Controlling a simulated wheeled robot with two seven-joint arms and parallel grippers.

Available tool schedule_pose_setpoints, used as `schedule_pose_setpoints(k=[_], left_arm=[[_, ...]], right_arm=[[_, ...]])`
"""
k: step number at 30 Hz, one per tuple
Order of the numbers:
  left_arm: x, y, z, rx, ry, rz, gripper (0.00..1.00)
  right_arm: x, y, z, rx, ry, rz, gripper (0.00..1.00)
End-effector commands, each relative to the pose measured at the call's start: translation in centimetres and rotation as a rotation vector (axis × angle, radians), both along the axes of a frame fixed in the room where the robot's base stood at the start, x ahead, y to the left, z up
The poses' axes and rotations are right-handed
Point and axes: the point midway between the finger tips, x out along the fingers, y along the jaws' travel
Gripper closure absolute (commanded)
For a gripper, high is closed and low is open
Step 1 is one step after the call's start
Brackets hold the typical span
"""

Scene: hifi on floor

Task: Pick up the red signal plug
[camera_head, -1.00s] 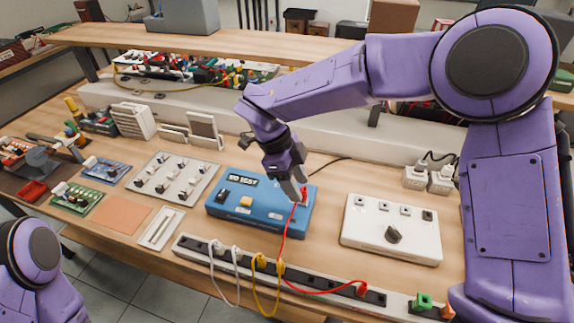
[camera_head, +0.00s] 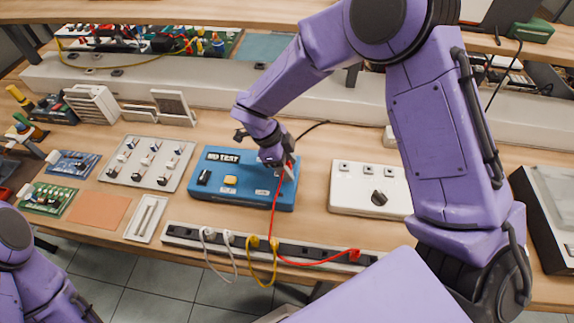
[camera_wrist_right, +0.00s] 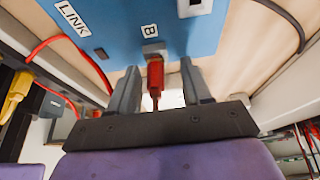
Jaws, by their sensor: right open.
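The red signal plug (camera_wrist_right: 155,76) stands at the grey socket by the label B on the blue box (camera_head: 225,193). In the right wrist view it sits between the two grey fingers of my right gripper (camera_wrist_right: 160,86), with gaps on both sides. The right gripper (camera_head: 284,168) is open over the right end of the box, and in the head view it largely hides the plug. A red cable (camera_head: 274,215) hangs from there to a red plug (camera_head: 354,254) on the power strip. My left gripper is out of view.
The dark power strip (camera_head: 300,250) runs along the front, with white and yellow cables (camera_head: 262,272). A white panel with a black knob (camera_head: 350,186) stands to the right of the box. A switch board (camera_head: 150,162) lies to its left. A shelf edge (camera_head: 170,85) runs behind.

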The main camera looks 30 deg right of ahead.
Motion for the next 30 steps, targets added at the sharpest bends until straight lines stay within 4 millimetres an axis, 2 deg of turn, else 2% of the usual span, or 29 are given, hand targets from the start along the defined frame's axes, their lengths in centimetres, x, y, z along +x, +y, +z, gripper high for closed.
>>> schedule_pose_setpoints(k=[4, 5, 9, 23, 28, 30], left_arm=[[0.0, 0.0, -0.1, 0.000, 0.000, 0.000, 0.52], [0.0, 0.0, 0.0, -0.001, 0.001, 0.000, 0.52], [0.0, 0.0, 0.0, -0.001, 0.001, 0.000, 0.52], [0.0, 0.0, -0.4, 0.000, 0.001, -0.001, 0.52], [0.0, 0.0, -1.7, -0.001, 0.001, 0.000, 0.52], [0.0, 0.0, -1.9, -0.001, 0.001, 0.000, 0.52]], right_arm=[[0.1, 0.0, 0.0, 0.001, -0.001, 0.000, 0.51], [0.1, 0.0, 0.0, 0.001, -0.001, 0.000, 0.54], [0.0, 0.0, 0.0, 0.001, -0.001, 0.000, 1.00], [0.1, 0.1, 0.5, 0.005, -0.005, 0.000, 1.00], [0.2, 0.1, 3.0, 0.007, -0.009, -0.001, 1.00], [-0.4, 1.4, 4.6, 0.004, -0.007, 0.002, 1.00]])
